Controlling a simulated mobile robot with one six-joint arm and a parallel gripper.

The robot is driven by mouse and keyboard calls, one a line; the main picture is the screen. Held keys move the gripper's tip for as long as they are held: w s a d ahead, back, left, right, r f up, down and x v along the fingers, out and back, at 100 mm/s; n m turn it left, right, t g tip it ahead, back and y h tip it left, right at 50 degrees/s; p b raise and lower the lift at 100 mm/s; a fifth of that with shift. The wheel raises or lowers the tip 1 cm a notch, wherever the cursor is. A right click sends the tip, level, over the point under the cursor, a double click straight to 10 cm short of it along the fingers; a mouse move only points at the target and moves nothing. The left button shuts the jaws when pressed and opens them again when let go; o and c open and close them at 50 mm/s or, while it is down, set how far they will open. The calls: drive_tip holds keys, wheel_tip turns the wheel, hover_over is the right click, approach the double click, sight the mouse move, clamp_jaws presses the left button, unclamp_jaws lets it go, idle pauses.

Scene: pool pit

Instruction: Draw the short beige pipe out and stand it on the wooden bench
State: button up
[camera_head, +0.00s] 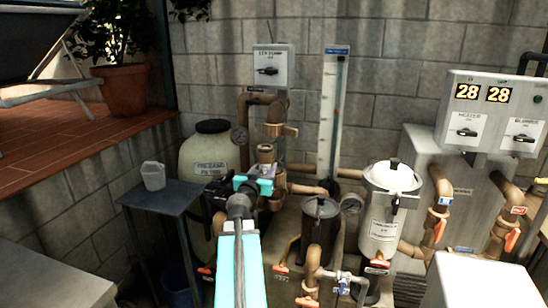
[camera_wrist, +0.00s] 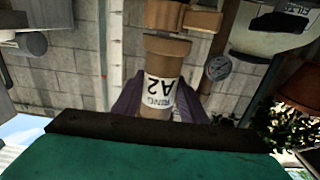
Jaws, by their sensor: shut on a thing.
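The short beige pipe (camera_wrist: 165,58) shows in the wrist view, with a white label reading A2 upside down. My gripper (camera_wrist: 157,108) is shut on it, with dark fingers on both sides. In the head view the pipe (camera_head: 266,152) shows just behind my turquoise gripper (camera_head: 262,178), among the brown pipework and below a valve fitting. A tan fitting (camera_wrist: 180,17) lies close to the pipe's flanged end in the wrist view; I cannot tell whether they touch. A small dark table (camera_head: 184,196) stands left of my gripper; its material is unclear.
A pale cup (camera_head: 153,176) stands on the small table. A tank (camera_head: 203,160) and a gauge (camera_head: 239,136) are close behind my gripper. A dark filter pot (camera_head: 320,225) and a white-lidded canister (camera_head: 385,215) stand to the right. The right part of the tabletop is clear.

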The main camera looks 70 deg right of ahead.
drive_tip(key=shift+a+b, duration=0.45)
drive_tip(key=shift+a, duration=0.75)
drive_tip(key=w+a+n+t+y, duration=0.2)
drive_tip(key=w+a+n+t, duration=0.15)
drive_tip(key=w+a, duration=0.8)
drive_tip(key=w+a+r+n+t+y, duration=0.15)
drive_tip(key=w+a+t, duration=0.25)
drive_tip(key=w+a, duration=0.7)
drive_tip(key=w+a+n+t+y, duration=0.1)
drive_tip(key=w+a+n+t, duration=0.45)
drive_tip(key=w, duration=1.05)
drive_tip(key=w+a+r+n+t+y, duration=0.1)
drive_tip(key=w+a+y, duration=0.3)
drive_tip(key=a, duration=1)
drive_tip(key=w+a+r+n+t+y, duration=0.1)
drive_tip(key=w+a+n+y, duration=0.2)
drive_tip(key=a, duration=1.1)
drive_tip(key=w+a+r+n+t+y, duration=0.1)
drive_tip(key=w+a+y, duration=0.5)
drive_tip(key=a, duration=0.9)
drive_tip(key=shift+w+r+n+t, duration=0.25)
drive_tip(key=shift+w+n+t, duration=0.25)
drive_tip(key=shift+w+n, duration=0.45)
drive_tip(key=shift+s+r+y, duration=0.1)
drive_tip(key=shift+r+y, duration=0.05)
drive_tip(key=shift+y, duration=0.1)
